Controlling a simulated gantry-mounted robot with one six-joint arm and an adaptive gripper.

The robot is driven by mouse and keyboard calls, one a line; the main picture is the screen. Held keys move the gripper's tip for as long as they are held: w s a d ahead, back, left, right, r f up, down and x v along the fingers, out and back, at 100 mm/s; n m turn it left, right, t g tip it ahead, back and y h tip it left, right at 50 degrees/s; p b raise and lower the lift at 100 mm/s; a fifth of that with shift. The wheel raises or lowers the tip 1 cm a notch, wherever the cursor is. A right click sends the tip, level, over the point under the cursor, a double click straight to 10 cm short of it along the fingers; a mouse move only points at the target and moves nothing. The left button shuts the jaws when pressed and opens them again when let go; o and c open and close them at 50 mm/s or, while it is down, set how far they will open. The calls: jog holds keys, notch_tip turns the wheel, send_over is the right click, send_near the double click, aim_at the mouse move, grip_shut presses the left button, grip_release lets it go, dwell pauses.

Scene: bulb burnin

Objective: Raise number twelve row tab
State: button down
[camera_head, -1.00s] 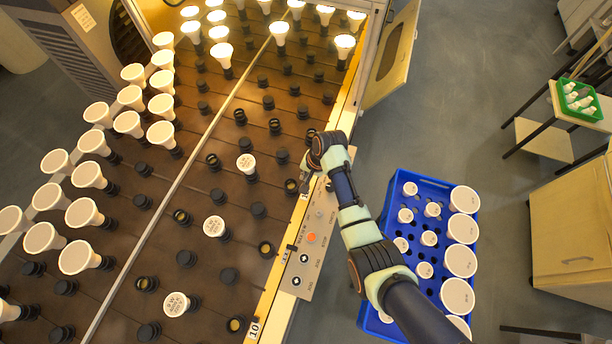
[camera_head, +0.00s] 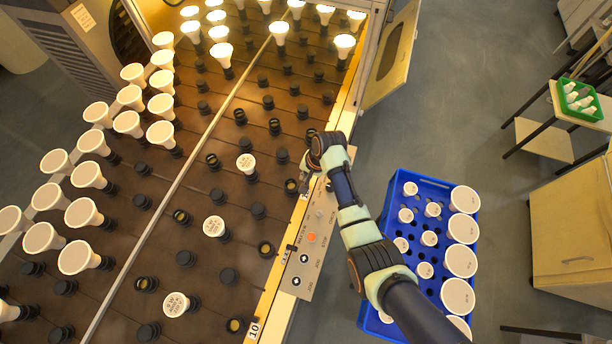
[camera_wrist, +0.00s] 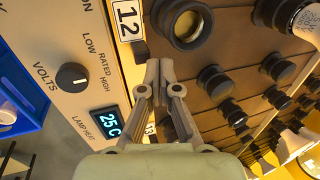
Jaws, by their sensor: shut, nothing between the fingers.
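In the head view my gripper (camera_head: 306,174) is at the right edge of the rack, largely hidden by my wrist.
The panel (camera_wrist: 70,55) has a volts knob (camera_wrist: 72,76) and a display (camera_wrist: 112,119) reading 25 C. An open black socket (camera_wrist: 187,24) is close to my fingers. The rack (camera_head: 215,270) holds bulbs and sockets. A blue crate (camera_head: 440,183) of bulbs stands right of the rack.

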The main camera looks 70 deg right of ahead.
jog(key=shift+w+f+b, duration=0.15)
jog(key=shift+f+b, duration=0.25)
jog(key=shift+f, duration=0.05)
dwell(0.5)
jog(key=shift+r+p, duration=0.2)
jog(key=shift+p, duration=0.25)
jog(key=shift+s+p, duration=0.75)
jog(key=shift+s, duration=0.25)
dwell(1.3)
jog(key=shift+s+r+p, duration=0.6)
jog(key=shift+r+p, duration=0.05)
jog(key=shift+p, duration=0.7)
dwell(1.0)
jog(key=shift+s+r+p, duration=0.3)
jog(key=shift+s+p, duration=0.4)
jog(key=shift+p, duration=0.2)
dwell(1.0)
